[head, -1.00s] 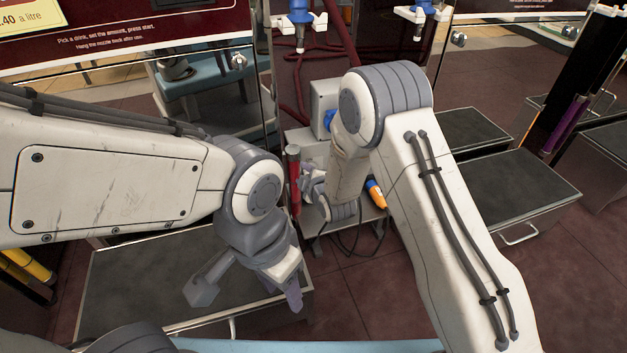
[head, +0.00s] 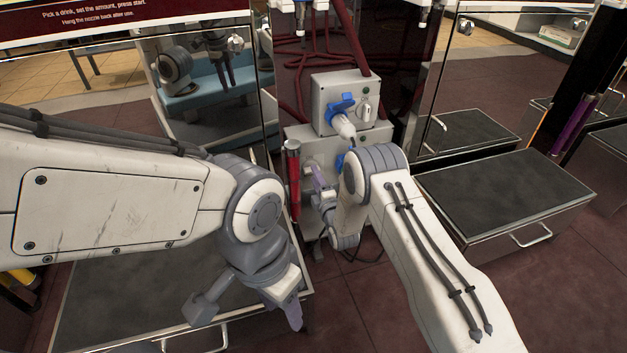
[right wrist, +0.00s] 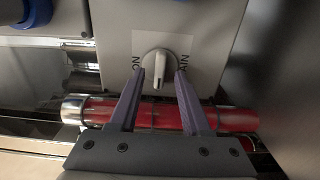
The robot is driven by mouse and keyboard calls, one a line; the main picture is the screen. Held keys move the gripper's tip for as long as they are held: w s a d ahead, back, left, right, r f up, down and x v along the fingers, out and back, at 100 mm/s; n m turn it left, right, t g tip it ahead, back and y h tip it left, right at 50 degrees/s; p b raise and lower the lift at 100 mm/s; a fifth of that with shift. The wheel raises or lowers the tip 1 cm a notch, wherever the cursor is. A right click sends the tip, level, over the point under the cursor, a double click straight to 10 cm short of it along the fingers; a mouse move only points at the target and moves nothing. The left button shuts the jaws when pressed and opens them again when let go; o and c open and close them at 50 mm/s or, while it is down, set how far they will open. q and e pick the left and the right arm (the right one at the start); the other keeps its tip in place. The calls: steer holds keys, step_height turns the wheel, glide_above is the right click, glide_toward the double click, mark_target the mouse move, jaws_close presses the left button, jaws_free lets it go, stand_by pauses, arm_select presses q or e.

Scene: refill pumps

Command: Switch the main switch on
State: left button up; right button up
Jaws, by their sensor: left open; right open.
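The main switch is a round knob with a pale pointer bar (right wrist: 157,72), on a grey panel in the right wrist view. Its pointer stands roughly upright in that picture. Lettering beside it is partly covered; "AIN" reads at the right. My right gripper (right wrist: 164,76) is open, its two purple fingers on either side of the knob. I cannot tell whether they touch it. In the head view my right gripper (head: 318,178) is at the lower grey box (head: 299,134), where my arm partly hides the front. My left gripper (head: 291,308) is open and low, away from the box.
A red cylinder (head: 293,180) stands left of the box and crosses behind my fingers in the wrist view. The upper box (head: 325,88) carries a blue-capped connector (head: 343,104) and another knob (head: 366,108). Black-topped platforms (head: 500,195) stand right and left.

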steer(key=shift+b+x, duration=0.35)
steer(key=shift+x, duration=0.8)
jaws_close()
